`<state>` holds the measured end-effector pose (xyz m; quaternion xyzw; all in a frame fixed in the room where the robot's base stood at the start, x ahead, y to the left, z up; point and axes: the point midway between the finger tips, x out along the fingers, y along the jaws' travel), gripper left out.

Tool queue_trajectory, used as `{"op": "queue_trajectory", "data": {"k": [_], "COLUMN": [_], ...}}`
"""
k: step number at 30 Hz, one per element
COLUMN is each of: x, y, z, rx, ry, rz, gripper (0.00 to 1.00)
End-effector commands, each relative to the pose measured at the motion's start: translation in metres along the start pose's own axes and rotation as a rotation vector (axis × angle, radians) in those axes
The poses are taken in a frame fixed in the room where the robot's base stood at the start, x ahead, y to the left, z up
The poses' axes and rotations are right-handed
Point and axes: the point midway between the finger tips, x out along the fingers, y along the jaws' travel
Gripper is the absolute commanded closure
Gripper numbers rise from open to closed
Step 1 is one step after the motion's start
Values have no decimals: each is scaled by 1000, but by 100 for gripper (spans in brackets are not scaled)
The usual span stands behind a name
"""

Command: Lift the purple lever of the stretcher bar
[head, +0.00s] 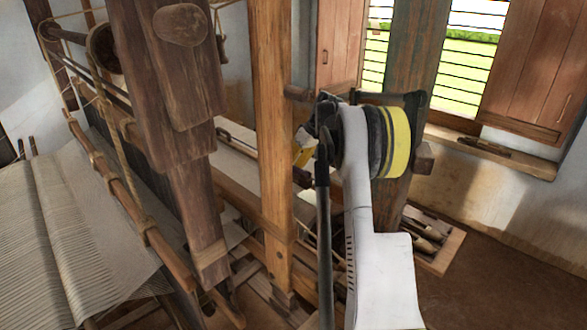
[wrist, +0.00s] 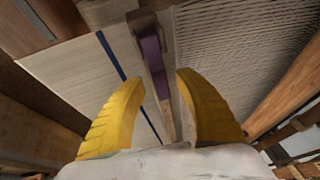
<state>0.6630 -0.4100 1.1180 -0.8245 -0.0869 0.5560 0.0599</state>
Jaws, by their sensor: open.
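The purple lever (wrist: 152,62) shows in the wrist view, set in the wooden stretcher bar (wrist: 146,24) that runs over the pale cloth. My gripper (wrist: 160,88) has its two yellow fingers apart, one on each side of the bar in the picture, with nothing held between them. I cannot tell how near the fingers are to the lever. In the head view a yellow part of my gripper (head: 304,155) shows beside the upright wooden post, mostly hidden by my arm. The lever cannot be made out there.
The loom's thick upright post (head: 271,150) stands close to my gripper on the left. Pale cloth (wrist: 75,90) with a blue stripe lies under the bar. A wooden tray (head: 436,240) of tools sits on the floor below the shuttered window. The floor at right is clear.

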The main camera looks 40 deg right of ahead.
Motion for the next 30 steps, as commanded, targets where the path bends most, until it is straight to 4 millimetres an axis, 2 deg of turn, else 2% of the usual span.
{"op": "queue_trajectory", "data": {"k": [6, 7, 10, 11, 23, 30], "x": [0, 0, 0, 0, 0, -5], "y": [0, 0, 0, 0, 0, 0], "z": [0, 0, 0, 0, 0, 1], "rx": [0, 0, 0, 0, -1, -16], "ry": [0, 0, 0, 0, 9, 99], "rz": [0, 0, 0, 0, -1, -6], "gripper": [60, 64, 95, 100, 100, 100]}}
